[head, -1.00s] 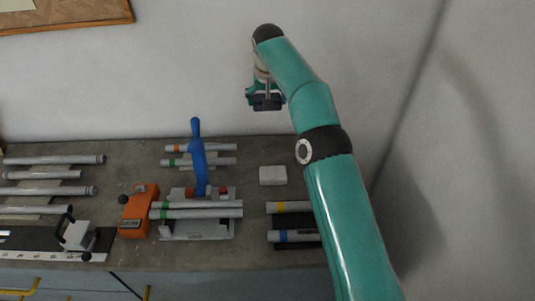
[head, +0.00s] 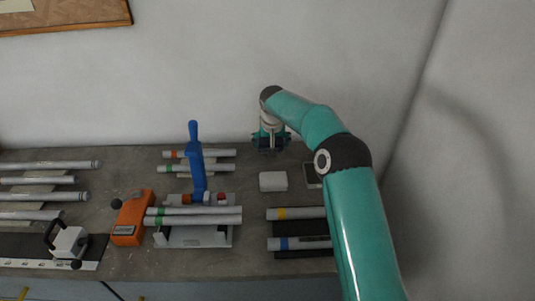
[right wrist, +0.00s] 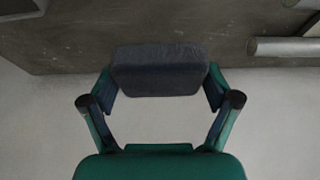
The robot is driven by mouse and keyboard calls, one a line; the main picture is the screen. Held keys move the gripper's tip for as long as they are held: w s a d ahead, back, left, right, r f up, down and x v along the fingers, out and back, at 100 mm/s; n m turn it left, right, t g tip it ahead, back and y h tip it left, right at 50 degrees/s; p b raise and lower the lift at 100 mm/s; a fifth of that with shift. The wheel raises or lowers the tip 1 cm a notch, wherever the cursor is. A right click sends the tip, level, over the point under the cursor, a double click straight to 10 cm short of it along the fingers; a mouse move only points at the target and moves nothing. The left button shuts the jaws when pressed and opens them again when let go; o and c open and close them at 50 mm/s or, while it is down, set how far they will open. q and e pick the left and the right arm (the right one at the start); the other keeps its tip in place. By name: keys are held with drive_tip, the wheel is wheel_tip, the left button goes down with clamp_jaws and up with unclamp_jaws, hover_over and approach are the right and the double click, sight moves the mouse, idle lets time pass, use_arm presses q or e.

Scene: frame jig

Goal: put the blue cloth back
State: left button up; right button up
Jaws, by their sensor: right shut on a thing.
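The blue cloth, a dark blue-grey folded pad (right wrist: 158,70), is held between the two fingers of my right gripper (head: 271,142) in the right wrist view. The gripper is shut on it from both sides. In the head view my right gripper is over the back edge of the bench, near the wall, and the cloth shows only as a small dark patch there. I cannot tell whether the cloth touches the bench. My left gripper is not in view.
A white block (head: 273,181) lies just in front of the gripper, with a small dark-framed item (head: 313,174) to its right. A blue-handled clamp (head: 196,160), an orange tool (head: 132,218) and several tubes lie left. Bare grey bench (head: 125,165) shows between them.

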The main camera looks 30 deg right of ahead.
sight(271, 159)
wheel_tip(271, 159, down, 3)
drive_tip(key=shift+f+p, duration=0.2)
drive_tip(key=shift+p, duration=0.1)
drive_tip(key=shift+f, duration=0.45)
drive_tip(key=shift+f, duration=0.1)
drive_tip(key=o, duration=0.8)
drive_tip(key=shift+c, duration=0.2)
